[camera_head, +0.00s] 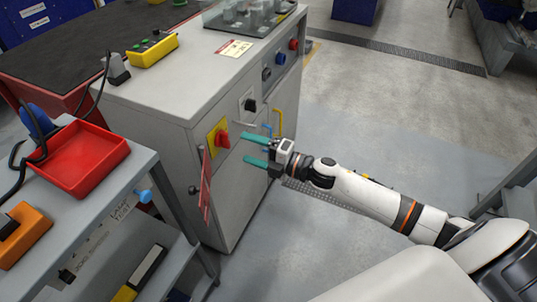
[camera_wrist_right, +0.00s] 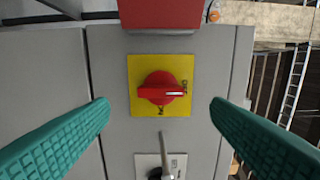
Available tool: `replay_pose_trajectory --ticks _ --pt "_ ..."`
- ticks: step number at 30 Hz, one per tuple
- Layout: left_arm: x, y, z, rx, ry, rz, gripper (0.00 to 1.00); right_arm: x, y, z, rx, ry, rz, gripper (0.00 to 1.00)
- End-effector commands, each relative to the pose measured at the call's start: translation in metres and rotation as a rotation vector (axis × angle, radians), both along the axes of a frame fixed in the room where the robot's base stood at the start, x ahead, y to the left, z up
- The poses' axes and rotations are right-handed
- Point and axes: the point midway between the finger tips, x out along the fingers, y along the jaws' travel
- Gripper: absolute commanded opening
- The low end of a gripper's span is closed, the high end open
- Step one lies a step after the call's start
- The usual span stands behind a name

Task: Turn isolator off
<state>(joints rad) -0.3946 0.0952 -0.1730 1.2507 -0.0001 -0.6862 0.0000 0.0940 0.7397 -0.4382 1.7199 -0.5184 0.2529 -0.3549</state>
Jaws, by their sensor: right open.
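The isolator is a red rotary knob (camera_head: 222,141) on a yellow square plate (camera_head: 212,135), set on the side of the grey cabinet (camera_head: 174,134). In the right wrist view, the red knob (camera_wrist_right: 161,88) sits near the middle of its yellow plate (camera_wrist_right: 184,67), its handle bar lying across. My right gripper (camera_head: 250,148) is open, with its teal fingers pointing at the knob from the right, apart from it. In the right wrist view, the fingers (camera_wrist_right: 160,122) flank the knob on both sides with nothing between them touching it. My left gripper is out of view.
A red tray (camera_head: 82,158) lies on the grey bench at left. Grey floor is open at right.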

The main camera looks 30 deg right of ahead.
Motion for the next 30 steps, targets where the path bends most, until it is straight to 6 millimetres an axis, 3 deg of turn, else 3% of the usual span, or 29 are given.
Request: replay_pose_trajectory --ticks 3,9,30 --pt "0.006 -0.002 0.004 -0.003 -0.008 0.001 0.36 -0.020 -0.015 -0.002 -0.001 0.004 0.000 0.72" --pt "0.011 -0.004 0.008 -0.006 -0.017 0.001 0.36 -0.040 -0.030 -0.001 0.000 0.002 0.001 0.72" --pt "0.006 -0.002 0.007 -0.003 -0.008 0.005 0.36 -0.044 -0.036 -0.005 0.011 0.015 -0.016 0.72"
